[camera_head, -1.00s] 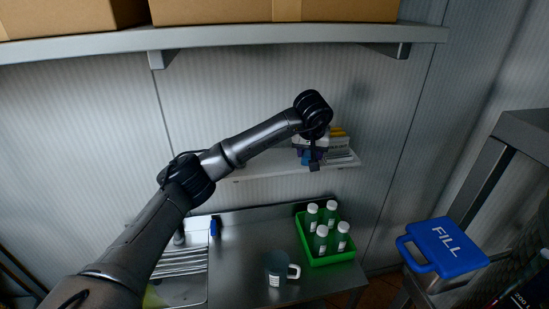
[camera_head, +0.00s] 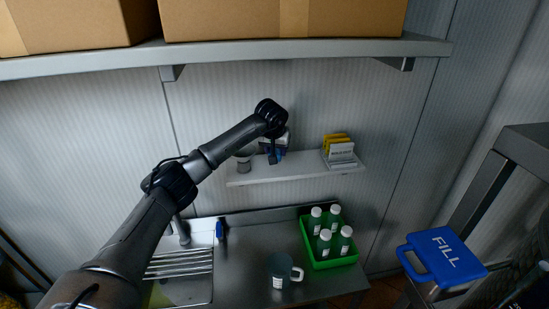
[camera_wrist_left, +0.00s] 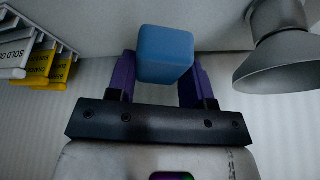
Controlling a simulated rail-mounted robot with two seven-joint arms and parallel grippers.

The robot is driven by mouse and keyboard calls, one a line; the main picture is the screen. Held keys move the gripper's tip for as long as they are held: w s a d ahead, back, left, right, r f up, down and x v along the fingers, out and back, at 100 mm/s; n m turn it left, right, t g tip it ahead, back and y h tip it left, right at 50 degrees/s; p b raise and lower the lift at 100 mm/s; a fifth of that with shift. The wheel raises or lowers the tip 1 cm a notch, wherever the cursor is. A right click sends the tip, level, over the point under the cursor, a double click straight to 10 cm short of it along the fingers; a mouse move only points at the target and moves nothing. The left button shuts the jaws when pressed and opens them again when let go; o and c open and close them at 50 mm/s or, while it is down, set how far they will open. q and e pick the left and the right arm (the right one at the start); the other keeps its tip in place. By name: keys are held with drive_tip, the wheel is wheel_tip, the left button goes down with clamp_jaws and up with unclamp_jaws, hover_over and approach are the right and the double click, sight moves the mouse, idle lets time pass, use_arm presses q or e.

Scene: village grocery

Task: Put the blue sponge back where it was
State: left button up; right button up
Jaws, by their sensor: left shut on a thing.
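My left gripper (camera_head: 273,157) is over the left half of the small wall shelf (camera_head: 300,174). In the left wrist view the blue sponge (camera_wrist_left: 165,52), a small block, sits between the two purple fingers of my left gripper (camera_wrist_left: 163,72), which are shut on it. In the head view my arm and gripper hide most of the sponge. I cannot tell whether it touches the shelf. My right gripper is not in view.
A grey metal cup-like object (camera_head: 244,163) stands at the shelf's left end, close to my gripper. Yellow and white cards (camera_head: 340,152) stand at its right end. Below are a green crate (camera_head: 330,262) of bottles, a mug (camera_head: 279,270) and a sink. Boxes fill the upper shelf (camera_head: 230,54).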

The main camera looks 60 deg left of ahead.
use_arm(q)
drive_tip(key=shift+s+a+f, duration=0.1)
drive_tip(key=shift+a+f, duration=0.15)
drive_tip(key=shift+a, duration=0.05)
wheel_tip(320, 180, down, 4)
drive_tip(key=shift+r+p, duration=0.15)
drive_tip(key=shift+p, duration=0.25)
drive_tip(key=o, duration=0.9)
drive_tip(key=shift+f, duration=0.25)
